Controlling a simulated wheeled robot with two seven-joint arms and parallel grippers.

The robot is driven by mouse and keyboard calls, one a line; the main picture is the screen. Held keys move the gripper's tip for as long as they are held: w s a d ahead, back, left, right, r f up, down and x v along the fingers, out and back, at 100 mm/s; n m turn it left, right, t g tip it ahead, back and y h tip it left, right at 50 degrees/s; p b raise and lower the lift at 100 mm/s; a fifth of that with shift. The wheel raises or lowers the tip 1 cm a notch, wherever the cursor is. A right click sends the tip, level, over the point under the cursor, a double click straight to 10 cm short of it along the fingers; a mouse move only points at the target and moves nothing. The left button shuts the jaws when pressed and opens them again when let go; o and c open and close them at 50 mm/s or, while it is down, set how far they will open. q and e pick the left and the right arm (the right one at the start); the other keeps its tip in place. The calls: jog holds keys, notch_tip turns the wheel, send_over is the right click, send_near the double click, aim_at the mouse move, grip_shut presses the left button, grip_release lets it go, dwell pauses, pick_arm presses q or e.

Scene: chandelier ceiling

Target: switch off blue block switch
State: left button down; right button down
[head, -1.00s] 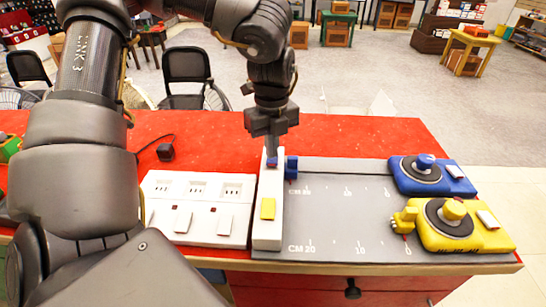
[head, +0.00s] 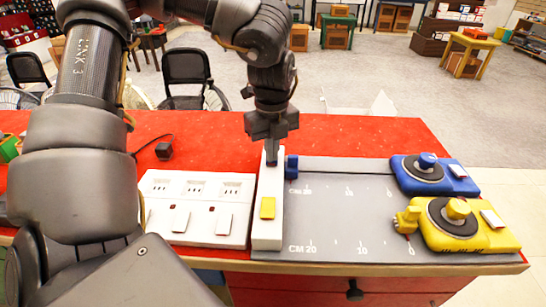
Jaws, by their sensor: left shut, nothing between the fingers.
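A long white switch block (head: 267,235) stands upright from front to back on the red table. A yellow block switch (head: 267,208) sits on its near part. The blue block switch at its far end is mostly hidden by my left gripper (head: 271,158). That gripper points down at the far end, shut and empty, with its tips at or just above the switch. I cannot tell whether they touch. My right gripper is not in view.
A white outlet panel (head: 196,228) adjoins on the left. A grey ruled board (head: 340,215) lies right, with a blue slider (head: 291,167), a blue dial unit (head: 432,175) and a yellow dial unit (head: 468,225). A black plug (head: 164,151) lies behind.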

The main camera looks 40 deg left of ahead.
pick_arm(q)
jog(key=shift+f, duration=0.2)
jog(key=shift+r, duration=0.6)
jog(key=shift+r+p, duration=1.75)
jog(key=shift+r, duration=1.2)
